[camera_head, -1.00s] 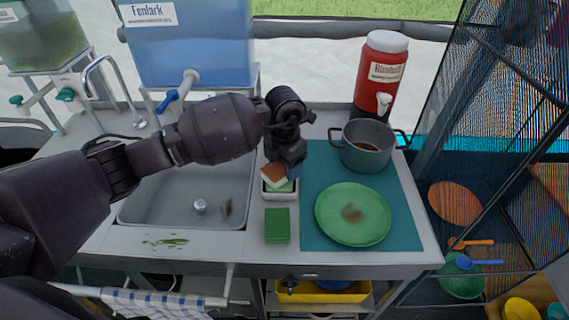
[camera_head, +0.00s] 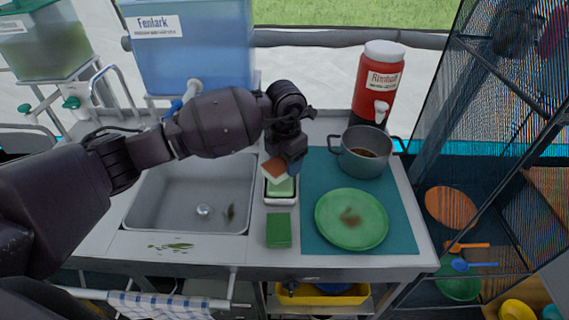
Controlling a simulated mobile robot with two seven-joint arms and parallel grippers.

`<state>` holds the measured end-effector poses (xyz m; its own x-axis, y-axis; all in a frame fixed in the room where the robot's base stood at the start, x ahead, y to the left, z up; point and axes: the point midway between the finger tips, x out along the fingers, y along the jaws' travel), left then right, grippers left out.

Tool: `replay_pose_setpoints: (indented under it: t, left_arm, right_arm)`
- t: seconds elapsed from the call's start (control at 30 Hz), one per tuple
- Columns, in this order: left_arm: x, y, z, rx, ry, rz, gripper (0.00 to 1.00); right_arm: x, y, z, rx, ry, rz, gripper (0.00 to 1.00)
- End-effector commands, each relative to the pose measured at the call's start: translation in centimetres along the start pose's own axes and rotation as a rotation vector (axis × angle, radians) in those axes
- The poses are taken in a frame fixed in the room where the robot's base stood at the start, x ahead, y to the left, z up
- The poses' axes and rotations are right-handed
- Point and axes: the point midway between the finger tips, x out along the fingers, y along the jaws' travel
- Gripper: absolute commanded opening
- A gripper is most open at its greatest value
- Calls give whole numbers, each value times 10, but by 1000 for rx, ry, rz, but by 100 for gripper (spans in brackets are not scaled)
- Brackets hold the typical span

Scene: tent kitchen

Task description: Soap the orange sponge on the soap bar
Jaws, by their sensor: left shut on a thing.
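My left gripper (camera_head: 287,168) is shut on the orange sponge (camera_head: 273,172), which shows an orange face and a pale side. It holds the sponge at the back of a small white dish (camera_head: 281,203). The pale green soap bar (camera_head: 282,188) lies in this dish, between sink and teal mat. The sponge overlaps the back end of the soap in the picture; I cannot tell whether they touch. The fingertips are partly hidden behind the sponge. My right gripper is not in view.
A green sponge (camera_head: 278,230) lies in front of the dish. A dirty green plate (camera_head: 351,219) and a grey pot (camera_head: 365,151) stand on the teal mat (camera_head: 316,172). The steel sink (camera_head: 180,205) is left, with a green smear (camera_head: 171,246) on its front ledge.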

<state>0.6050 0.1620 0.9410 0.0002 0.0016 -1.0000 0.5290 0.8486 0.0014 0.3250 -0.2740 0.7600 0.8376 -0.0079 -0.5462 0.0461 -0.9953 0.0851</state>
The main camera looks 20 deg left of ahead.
Motion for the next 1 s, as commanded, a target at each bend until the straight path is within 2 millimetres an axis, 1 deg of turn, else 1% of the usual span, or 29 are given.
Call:
replay_pose_setpoints:
  t: [0.03,0.47,1.0]
  left_arm:
    - [-6,0,0,0,-2,2,39]
    - [-32,0,0,0,-1,1,39]
    - [-32,0,0,0,1,-1,39]
  right_arm:
    - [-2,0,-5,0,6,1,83]
    - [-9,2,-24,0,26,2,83]
    - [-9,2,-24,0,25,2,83]
